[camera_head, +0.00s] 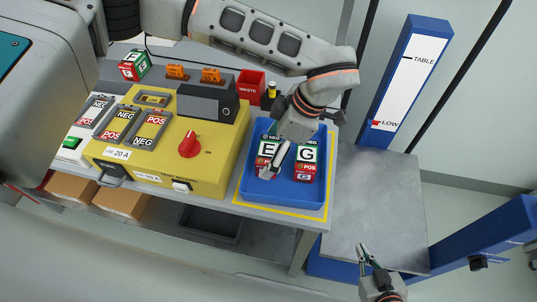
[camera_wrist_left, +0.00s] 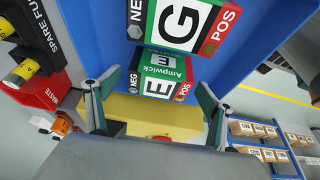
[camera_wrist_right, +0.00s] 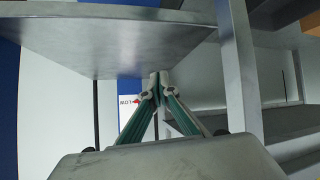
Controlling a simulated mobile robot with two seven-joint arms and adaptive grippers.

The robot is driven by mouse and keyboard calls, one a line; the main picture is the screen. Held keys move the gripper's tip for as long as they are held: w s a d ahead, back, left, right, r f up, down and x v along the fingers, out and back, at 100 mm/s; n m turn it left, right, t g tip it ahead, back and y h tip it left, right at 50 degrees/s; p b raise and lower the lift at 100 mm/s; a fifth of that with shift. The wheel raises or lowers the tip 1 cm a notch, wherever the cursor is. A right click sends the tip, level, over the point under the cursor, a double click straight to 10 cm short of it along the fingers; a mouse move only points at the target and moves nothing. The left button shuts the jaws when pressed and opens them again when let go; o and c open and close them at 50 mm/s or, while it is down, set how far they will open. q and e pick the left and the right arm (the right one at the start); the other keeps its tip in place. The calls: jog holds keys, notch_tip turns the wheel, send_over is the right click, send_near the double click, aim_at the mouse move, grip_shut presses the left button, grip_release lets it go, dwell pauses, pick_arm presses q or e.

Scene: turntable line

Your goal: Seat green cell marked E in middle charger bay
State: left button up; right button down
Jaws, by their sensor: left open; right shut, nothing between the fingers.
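The green cell marked E (camera_head: 267,151) stands in the blue tray (camera_head: 285,192), left of the cell marked G (camera_head: 307,154). Its NEG end is toward the back and its red POS end toward the front. My left gripper (camera_head: 281,157) is open above it and partly covers it. In the left wrist view the fingers (camera_wrist_left: 148,88) are spread to either side of cell E (camera_wrist_left: 165,65), with no contact visible. Slots marked POS and NEG lie at left; the middle one (camera_head: 122,124) looks empty. My right gripper (camera_head: 368,255) is shut and empty, away from the tray.
The yellow test board (camera_head: 215,165) with a red knob (camera_head: 190,144) stands left of the tray. Another lettered cell (camera_head: 134,65), a red waste bin (camera_head: 250,86) and a dark fuse holder are behind. A grey platform (camera_head: 375,205) with a blue post is at right.

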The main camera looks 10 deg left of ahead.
pick_arm(q)
jog(key=shift+x, duration=0.85)
jog(key=shift+w+r, duration=0.1)
jog(key=c, duration=1.7)
